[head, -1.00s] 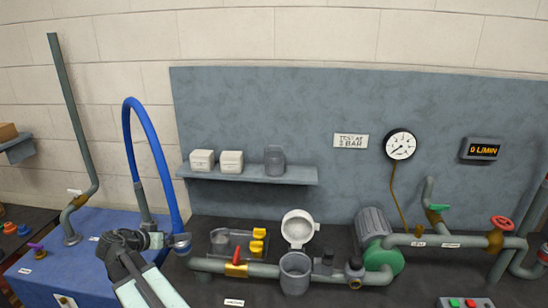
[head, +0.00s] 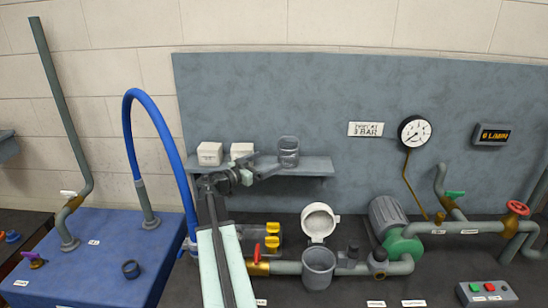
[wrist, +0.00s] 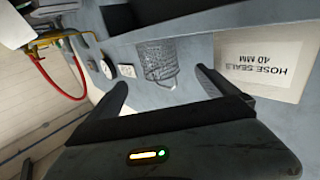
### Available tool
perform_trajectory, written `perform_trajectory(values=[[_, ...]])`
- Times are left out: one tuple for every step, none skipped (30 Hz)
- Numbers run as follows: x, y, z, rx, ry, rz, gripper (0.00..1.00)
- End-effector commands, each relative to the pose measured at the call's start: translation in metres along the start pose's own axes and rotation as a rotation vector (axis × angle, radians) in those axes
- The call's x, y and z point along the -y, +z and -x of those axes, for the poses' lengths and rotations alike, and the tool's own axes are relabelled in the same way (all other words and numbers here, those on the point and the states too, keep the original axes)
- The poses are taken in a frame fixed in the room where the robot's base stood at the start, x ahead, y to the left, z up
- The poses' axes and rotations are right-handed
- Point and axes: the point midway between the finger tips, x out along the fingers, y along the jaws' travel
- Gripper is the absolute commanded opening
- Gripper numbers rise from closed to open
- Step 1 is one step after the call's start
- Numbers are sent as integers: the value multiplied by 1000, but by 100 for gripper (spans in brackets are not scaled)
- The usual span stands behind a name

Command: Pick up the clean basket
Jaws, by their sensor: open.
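The basket, a grey mesh cup (head: 288,148), stands at the right part of the wall shelf. It also shows in the wrist view (wrist: 157,62), upside down, ahead of and between my fingers. My gripper (head: 262,167) is at the shelf's front, just left of and near the basket. In the wrist view my gripper (wrist: 163,85) has its two dark fingers spread wide with nothing between the tips. I cannot tell the exact gap between fingertips and basket.
Two white boxes (head: 210,153) stand on the shelf (head: 312,167) left of the basket; one label (wrist: 255,65) reads hose seals, close beside a finger. Below are an open strainer housing (head: 319,268), its raised lid (head: 320,221), pipes and a green pump (head: 403,246). A blue hose (head: 160,125) arches at left.

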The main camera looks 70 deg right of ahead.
Motion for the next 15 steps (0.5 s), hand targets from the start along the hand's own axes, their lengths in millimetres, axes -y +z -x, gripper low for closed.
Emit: perform_trajectory(values=[[-2, 1, -2, -2, 4, 0, 97], [-2, 0, -3, -3, 4, 0, 97], [-1, 0, -2, -4, 3, 0, 97], [0, 0, -2, -4, 2, 0, 97], [0, 0, -2, -4, 0, 0, 97], [2, 0, -2, -3, -2, 0, 97], [3, 0, -3, -3, -3, 0, 97], [3, 0, -6, -3, -5, 0, 97], [4, 0, -10, -3, -5, 0, 97], [5, 0, -14, -3, -6, 0, 97], [6, 0, -19, -3, -7, 0, 97], [7, 0, -26, -3, -9, 0, 97], [7, 0, -33, -3, -8, 0, 97], [8, 0, -39, -3, -9, 0, 97], [8, 0, -46, -2, -11, 0, 97]])
